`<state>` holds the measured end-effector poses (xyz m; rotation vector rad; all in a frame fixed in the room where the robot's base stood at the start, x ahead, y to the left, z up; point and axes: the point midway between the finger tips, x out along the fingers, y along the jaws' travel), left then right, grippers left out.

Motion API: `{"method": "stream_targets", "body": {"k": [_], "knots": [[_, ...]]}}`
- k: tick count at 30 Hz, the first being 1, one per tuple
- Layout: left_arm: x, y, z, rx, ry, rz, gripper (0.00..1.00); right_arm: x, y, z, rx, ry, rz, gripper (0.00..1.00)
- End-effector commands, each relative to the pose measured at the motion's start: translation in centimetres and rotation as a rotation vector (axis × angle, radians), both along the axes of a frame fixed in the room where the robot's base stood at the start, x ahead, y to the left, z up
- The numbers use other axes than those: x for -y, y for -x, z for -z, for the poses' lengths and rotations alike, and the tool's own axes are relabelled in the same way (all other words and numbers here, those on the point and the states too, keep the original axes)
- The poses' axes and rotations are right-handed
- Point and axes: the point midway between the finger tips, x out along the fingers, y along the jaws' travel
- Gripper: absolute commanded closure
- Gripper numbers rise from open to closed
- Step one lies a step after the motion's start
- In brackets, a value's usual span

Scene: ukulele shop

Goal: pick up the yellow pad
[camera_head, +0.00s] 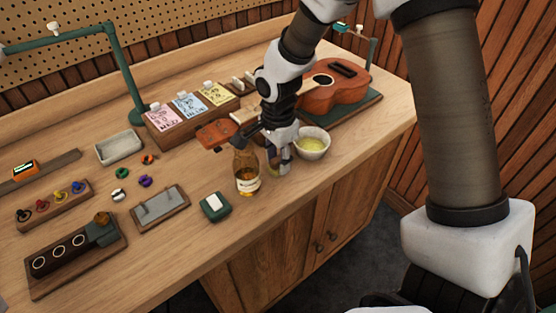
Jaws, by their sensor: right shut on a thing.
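My right gripper (280,162) points down beside a brown glass bottle (246,172) and a white bowl (312,148). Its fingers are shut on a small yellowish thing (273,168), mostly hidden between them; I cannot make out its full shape. The white bowl holds something pale yellow. A yellow sheet with dark drawings (216,95) stands in a wooden holder behind, beside a blue and a pink one. My left gripper is not in view.
A ukulele (333,88) lies on a green mat behind the bowl. A green box (215,206), a grey plate (160,205), a pale tray (119,147) and peg racks (55,203) fill the left. The counter's front edge is close to the gripper.

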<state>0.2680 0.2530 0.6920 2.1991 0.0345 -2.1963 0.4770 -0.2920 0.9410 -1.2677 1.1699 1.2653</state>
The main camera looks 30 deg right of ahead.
Motion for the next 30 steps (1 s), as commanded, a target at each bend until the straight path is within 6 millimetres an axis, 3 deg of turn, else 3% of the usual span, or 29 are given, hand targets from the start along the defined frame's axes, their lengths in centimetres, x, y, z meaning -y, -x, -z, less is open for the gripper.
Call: {"method": "stream_targets", "body": {"k": [5, 11, 15, 23, 24, 28, 30], "knots": [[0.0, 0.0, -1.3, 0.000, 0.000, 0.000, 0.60, 0.0, 0.0, -1.3, -0.001, 0.000, 0.000, 0.85], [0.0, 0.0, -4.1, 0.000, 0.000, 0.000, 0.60, 0.0, 0.0, -4.4, 0.000, 0.001, 0.000, 0.85], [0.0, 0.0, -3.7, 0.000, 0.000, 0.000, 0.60, -1.7, 2.5, -3.9, -0.004, 0.004, -0.002, 0.85], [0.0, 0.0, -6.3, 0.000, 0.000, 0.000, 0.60, -4.8, 6.9, -4.8, -0.003, 0.008, -0.001, 0.85], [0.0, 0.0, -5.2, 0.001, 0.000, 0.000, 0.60, -5.1, 7.3, -4.1, -0.003, 0.005, -0.001, 0.85], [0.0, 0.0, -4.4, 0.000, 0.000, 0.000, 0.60, -6.3, 8.9, -4.2, 0.002, 0.007, 0.000, 0.85], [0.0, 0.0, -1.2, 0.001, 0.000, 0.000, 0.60, -7.2, 10.2, -3.3, 0.006, 0.013, -0.003, 0.85]]}}
